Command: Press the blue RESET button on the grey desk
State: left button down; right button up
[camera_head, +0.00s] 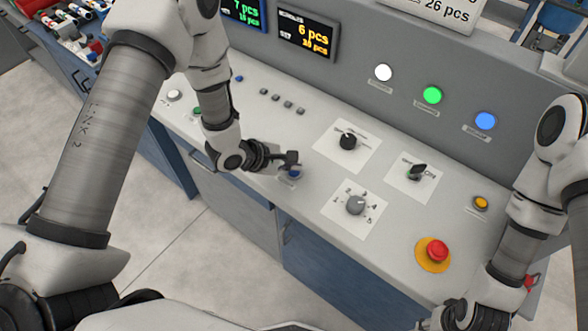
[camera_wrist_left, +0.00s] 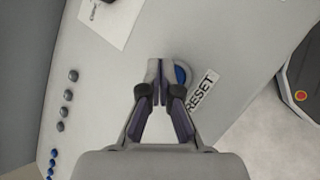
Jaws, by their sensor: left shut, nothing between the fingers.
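The blue RESET button (camera_head: 294,174) is on the grey desk (camera_head: 290,215), near its front edge. In the left wrist view the blue button (camera_wrist_left: 180,75) shows in part, just right of the fingertips, with the RESET label (camera_wrist_left: 201,92) beside it. My left gripper (camera_head: 291,160) is shut and empty, its fingertips over or close beside the button; I cannot tell whether they touch it. The fingers show closed together in the left wrist view (camera_wrist_left: 160,80) and hide part of the button. My right gripper (camera_head: 450,316) is at the bottom right, its fingers not clearly shown.
A black knob (camera_head: 348,141), a grey rotary knob (camera_head: 356,205) and a key switch (camera_head: 416,172) stand right of my left gripper. A red emergency button (camera_head: 437,250) and a yellow button (camera_head: 481,203) are farther right. Several small dark buttons (camera_head: 276,98) lie behind.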

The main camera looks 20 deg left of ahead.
aim_at(292, 172)
pick_arm(q)
jog(key=shift+f, duration=0.55)
dwell(0.5)
jog(key=shift+r+p, duration=0.7)
jog(key=shift+r, duration=0.15)
notch_tip(292, 172, up, 5)
jog(key=p, duration=0.5)
jog(key=shift+r, duration=0.1)
dwell(0.7)
